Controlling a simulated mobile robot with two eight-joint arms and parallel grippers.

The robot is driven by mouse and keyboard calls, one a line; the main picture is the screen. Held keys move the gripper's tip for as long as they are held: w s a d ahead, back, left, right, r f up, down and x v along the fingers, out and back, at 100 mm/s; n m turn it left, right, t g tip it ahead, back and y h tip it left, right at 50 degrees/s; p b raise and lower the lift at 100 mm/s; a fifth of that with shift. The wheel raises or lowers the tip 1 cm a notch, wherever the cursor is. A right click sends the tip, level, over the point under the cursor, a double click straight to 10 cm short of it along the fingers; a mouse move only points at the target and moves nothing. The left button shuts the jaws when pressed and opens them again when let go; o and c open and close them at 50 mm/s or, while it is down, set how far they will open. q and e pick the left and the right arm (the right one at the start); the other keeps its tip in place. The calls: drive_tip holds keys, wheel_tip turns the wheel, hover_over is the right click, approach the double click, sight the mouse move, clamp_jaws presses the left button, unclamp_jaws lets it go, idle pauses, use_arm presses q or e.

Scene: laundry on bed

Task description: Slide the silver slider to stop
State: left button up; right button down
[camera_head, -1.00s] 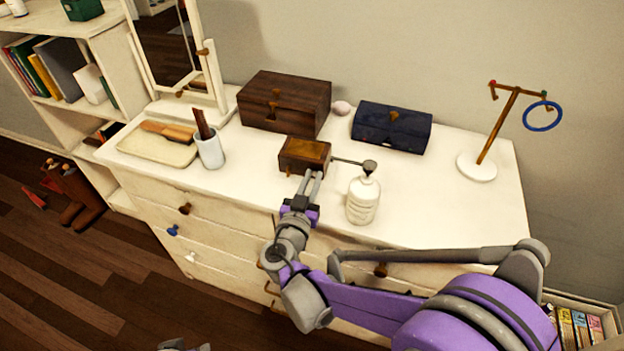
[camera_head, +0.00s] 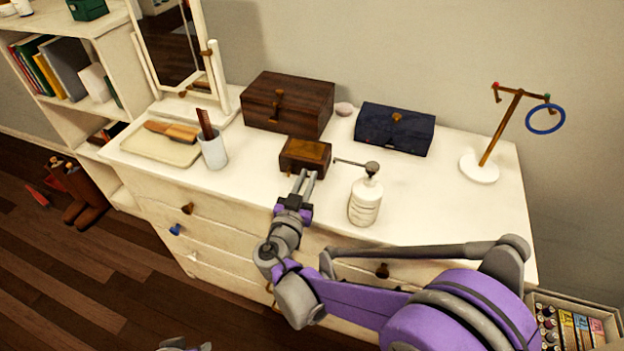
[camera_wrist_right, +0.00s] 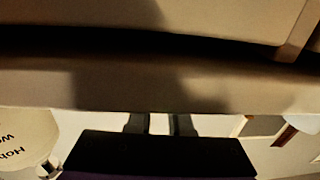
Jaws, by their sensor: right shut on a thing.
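A small brown wooden box (camera_head: 305,153) stands on the white dresser, near its front edge, in the head view. My right gripper (camera_head: 307,175) is at the front face of this box, its two fingers close together. The silver slider itself cannot be made out; the fingertips cover that part of the box front. In the right wrist view the two dark fingers (camera_wrist_right: 156,124) point at a pale surface, and their tips are hidden. Only a sliver of what looks like my left gripper (camera_head: 185,346) shows at the bottom edge.
A white pump bottle (camera_head: 366,203) stands close to the right of the small box. Behind are a larger wooden box (camera_head: 290,102) and a dark blue box (camera_head: 394,130).

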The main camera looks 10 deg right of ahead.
drive_tip(key=c, duration=0.8)
unclamp_jaws()
drive_tip(key=v, duration=1)
drive_tip(key=shift+s+a, duration=0.2)
drive_tip(key=shift+s, duration=0.15)
drive_tip(key=shift+f, duration=0.1)
